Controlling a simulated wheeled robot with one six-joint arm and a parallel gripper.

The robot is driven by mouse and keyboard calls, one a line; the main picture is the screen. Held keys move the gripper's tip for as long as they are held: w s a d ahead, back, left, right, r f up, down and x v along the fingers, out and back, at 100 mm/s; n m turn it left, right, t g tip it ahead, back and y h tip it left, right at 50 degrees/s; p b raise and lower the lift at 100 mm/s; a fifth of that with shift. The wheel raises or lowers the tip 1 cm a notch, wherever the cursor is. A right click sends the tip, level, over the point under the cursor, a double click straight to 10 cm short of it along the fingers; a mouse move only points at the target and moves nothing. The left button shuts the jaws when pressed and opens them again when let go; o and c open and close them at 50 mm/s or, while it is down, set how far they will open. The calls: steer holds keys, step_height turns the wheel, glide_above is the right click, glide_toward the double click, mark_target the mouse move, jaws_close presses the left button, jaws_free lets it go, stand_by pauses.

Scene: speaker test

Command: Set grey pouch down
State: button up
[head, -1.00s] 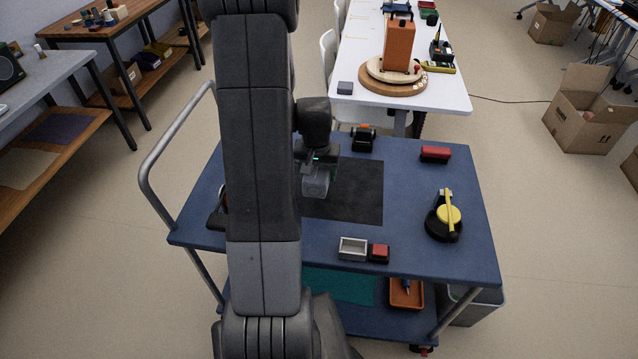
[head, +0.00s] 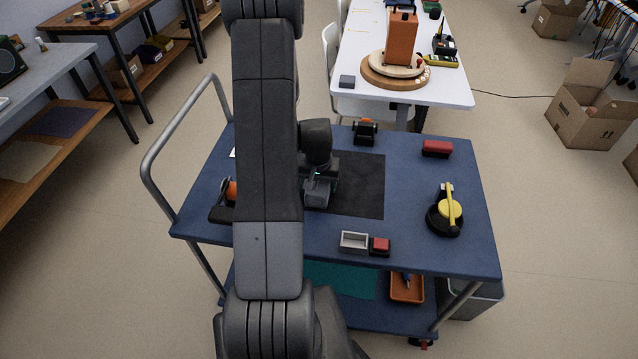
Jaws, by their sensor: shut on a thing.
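My gripper (head: 319,183) is over the left part of the black mat (head: 362,185) on the blue cart top. It is shut on the grey pouch (head: 316,198), a small dark grey shape just below the jaws. My own arm and wrist hide part of the pouch and the mat's left side. The pouch is low over the mat; I cannot tell whether it touches it.
On the blue cart (head: 420,185) stand a black and orange device (head: 365,132), a red block (head: 437,148), a black and yellow tool (head: 446,214), an open grey box (head: 353,242) and a smaller red-topped box (head: 380,246). The mat's right part is bare.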

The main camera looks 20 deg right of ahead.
mark_target(318, 184)
steer(key=o, duration=1)
steer(key=shift+f, duration=0.1)
steer(key=shift+r+p, duration=0.3)
steer(key=shift+p, duration=0.05)
steer(key=r, duration=0.4)
steer(key=s+r, duration=0.1)
steer(key=r, duration=0.6)
steer(key=shift+s+a+r, duration=0.3)
steer(key=shift+a, duration=0.1)
steer(key=shift+f, duration=0.1)
steer(key=f, duration=0.4)
steer(key=w+f, duration=0.1)
steer(key=f, duration=0.7)
steer(key=shift+w+d+b, duration=0.3)
steer(key=shift+d, duration=0.1)
steer(key=shift+r, duration=0.1)
